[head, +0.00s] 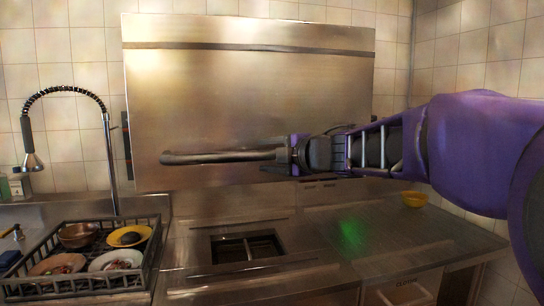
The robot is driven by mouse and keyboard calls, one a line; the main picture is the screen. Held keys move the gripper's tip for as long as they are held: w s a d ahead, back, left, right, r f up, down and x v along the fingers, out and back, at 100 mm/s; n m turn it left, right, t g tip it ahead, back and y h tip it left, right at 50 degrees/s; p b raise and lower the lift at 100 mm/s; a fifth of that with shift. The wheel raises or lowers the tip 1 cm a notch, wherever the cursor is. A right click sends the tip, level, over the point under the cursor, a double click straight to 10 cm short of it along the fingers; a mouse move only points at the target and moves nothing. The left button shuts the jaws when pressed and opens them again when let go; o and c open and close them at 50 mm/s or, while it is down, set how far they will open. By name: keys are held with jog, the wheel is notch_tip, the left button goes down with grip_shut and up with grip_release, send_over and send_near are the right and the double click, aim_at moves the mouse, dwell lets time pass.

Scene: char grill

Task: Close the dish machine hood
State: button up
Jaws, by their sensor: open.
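The dish machine hood (235,100), a large brushed-steel box, is raised above the counter in the head view, with a clear gap beneath it. Its horizontal bar handle (220,156) runs along the lower front face. My gripper (290,156) is at the right end of the handle, reached in from the right. Its fingers are open. The handle's right end is hidden at the gripper, and I cannot tell whether the fingers touch it or stand around it.
A dark dish rack (80,287) with several bowls and plates stands on the left counter by a spring-hose faucet (108,150). A square drain opening (247,247) lies below the hood. The counter between is clear.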

jog(key=shift+c, duration=0.2)
grip_shut()
dwell(1.1)
